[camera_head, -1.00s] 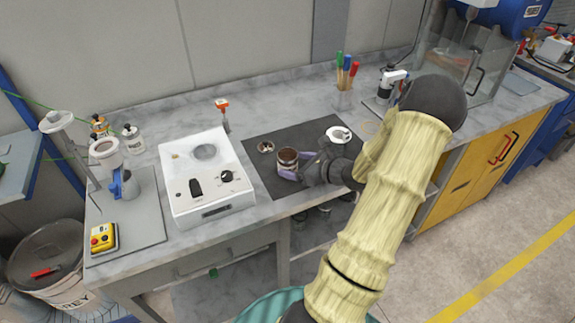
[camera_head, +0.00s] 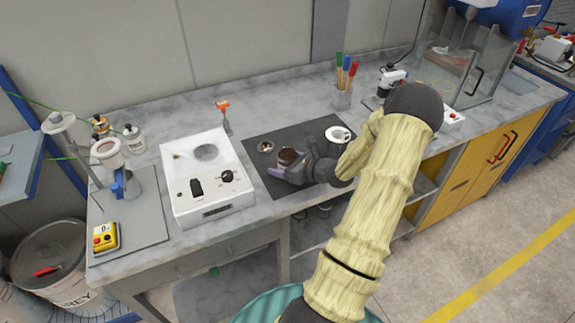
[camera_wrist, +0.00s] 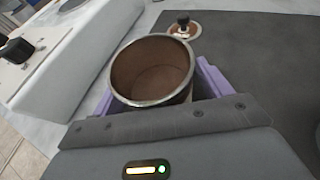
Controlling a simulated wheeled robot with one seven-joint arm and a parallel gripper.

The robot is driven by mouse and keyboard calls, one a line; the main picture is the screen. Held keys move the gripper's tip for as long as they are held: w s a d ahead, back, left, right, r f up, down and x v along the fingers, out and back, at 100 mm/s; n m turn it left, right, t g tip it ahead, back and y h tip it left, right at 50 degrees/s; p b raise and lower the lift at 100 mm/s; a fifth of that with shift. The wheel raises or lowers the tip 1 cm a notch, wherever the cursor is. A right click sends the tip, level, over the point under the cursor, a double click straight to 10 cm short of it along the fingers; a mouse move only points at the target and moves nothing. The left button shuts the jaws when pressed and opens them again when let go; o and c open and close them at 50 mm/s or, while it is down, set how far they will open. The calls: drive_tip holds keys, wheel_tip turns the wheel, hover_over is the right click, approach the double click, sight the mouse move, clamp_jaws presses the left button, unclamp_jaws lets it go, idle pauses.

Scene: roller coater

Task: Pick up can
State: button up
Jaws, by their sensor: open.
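The can (camera_head: 289,157) is a small open-topped tin with a brown inside, upright on the dark mat (camera_head: 268,188) on the bench. In the wrist view the can (camera_wrist: 152,75) shows its metal rim and brown inside. My gripper (camera_head: 288,173) is open at the front side of the can, with its purple fingers around the can's lower part. In the wrist view one purple finger shows on each side of the can. The gripper body hides the can's lower front, so I cannot tell whether the fingers touch it.
A white machine (camera_head: 207,178) stands just left of the mat. A cup of coloured-handled tools (camera_head: 343,95) stands at the back. The mat's front right is partly covered by my arm.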

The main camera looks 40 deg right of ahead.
drive_tip(key=c, duration=1.1)
drive_tip(key=shift+c, duration=0.2)
drive_tip(key=shift+r, duration=0.1)
wheel_tip(320, 180, up, 10)
idle(0.4)
